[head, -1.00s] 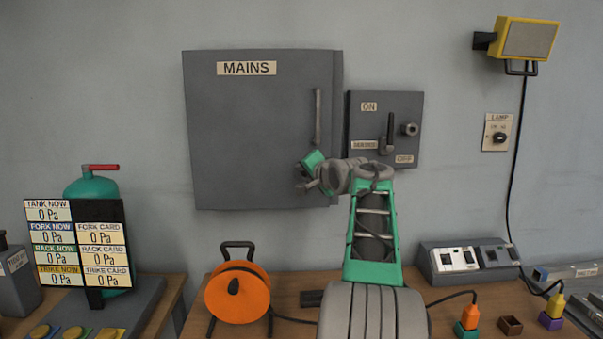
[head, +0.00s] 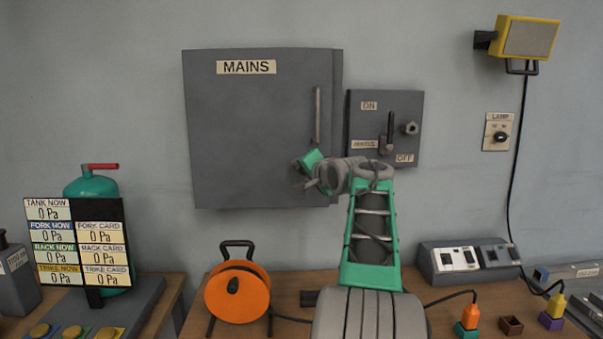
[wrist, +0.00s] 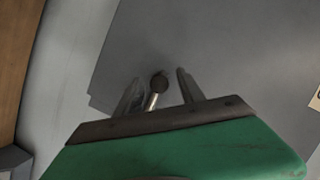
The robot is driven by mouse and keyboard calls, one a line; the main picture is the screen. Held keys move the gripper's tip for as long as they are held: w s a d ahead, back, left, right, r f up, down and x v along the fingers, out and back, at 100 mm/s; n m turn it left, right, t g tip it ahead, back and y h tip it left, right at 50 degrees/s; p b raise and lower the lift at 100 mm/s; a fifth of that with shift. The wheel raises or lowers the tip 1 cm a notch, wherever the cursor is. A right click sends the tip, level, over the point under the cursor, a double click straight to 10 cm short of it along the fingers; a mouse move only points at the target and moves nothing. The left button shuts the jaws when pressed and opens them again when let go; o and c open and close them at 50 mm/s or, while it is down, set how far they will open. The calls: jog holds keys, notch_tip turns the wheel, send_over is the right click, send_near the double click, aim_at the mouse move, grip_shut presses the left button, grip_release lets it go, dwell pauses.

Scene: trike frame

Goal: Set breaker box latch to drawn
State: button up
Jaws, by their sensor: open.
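The large grey cabinet marked MAINS (head: 250,130) hangs on the wall with its door closed. An upright bar handle (head: 317,115) is on the door's right side. My gripper (head: 300,176) is at the cabinet's lower right, in front of the door. In the wrist view the gripper (wrist: 158,88) is open, with a finger on each side of a small latch pin with a dark round knob (wrist: 158,84) and a shiny shaft. I cannot tell whether the fingers touch it. The pin is hidden behind my gripper in the head view.
A smaller grey box with an ON/OFF lever (head: 390,130) is right of the cabinet. The bench below holds an orange cable reel (head: 238,297) and a switch panel (head: 465,260). A pressure display board (head: 80,245) stands at the left.

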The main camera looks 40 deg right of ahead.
jog(key=v, duration=0.6)
jog(key=shift+s+b, duration=0.15)
jog(key=shift+b, duration=0.15)
jog(key=shift+a, duration=0.1)
